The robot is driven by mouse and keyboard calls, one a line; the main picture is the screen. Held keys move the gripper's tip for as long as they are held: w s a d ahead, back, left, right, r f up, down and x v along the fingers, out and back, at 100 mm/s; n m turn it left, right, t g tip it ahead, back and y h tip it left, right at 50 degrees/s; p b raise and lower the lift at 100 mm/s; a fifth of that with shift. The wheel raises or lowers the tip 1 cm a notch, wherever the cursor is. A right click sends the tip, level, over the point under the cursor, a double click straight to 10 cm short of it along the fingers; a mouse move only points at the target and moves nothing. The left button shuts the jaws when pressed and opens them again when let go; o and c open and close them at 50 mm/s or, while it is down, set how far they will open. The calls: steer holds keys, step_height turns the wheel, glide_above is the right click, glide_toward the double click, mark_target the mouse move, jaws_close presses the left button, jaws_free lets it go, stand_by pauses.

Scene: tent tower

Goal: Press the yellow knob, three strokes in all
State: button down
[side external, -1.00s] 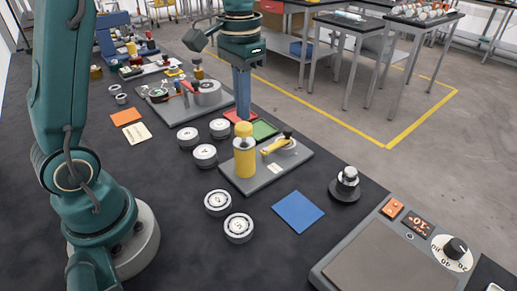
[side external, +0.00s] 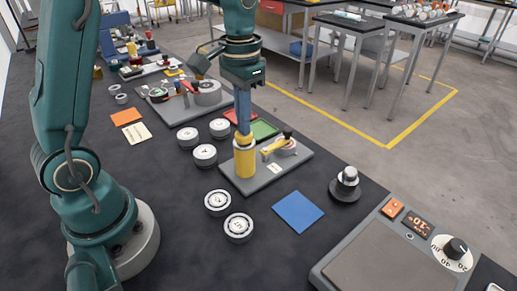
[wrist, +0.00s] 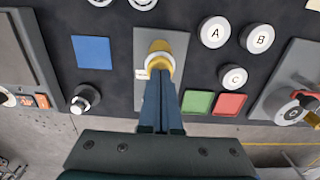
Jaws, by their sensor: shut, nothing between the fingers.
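The yellow knob (side external: 244,141) tops an upright yellow cylinder (side external: 245,165) on a grey base plate (side external: 266,178). It also shows in the wrist view (wrist: 159,47), above the fingertips. My gripper (side external: 243,133) is shut and empty, pointing down with its fingertips at the top of the knob. They appear to touch it, and the knob sits low against the cylinder, partly hidden by the fingers. In the wrist view the shut fingers (wrist: 160,85) overlap the knob's near side.
A yellow-handled lever (side external: 277,146) shares the plate. A blue square (side external: 298,211), a green tray (side external: 264,130), lettered discs (side external: 205,154) and a dark-based metal piece (side external: 346,183) lie around it. A scale-like device (side external: 385,250) stands at the front right.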

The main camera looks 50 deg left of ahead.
steer(key=shift+r, duration=1.7)
steer(key=shift+r, duration=0.1)
step_height(320, 180, up, 6)
steer(key=shift+f, duration=0.1)
steer(key=s+d+r+t, duration=0.3)
steer(key=s, duration=0.5)
steer(key=s+d+f+t, duration=0.1)
steer(key=s+f, duration=0.3)
steer(key=f, duration=0.4)
steer(key=shift+s+f+t, duration=0.25)
steer(key=shift+s+t, duration=0.15)
steer(key=shift+t, duration=0.4)
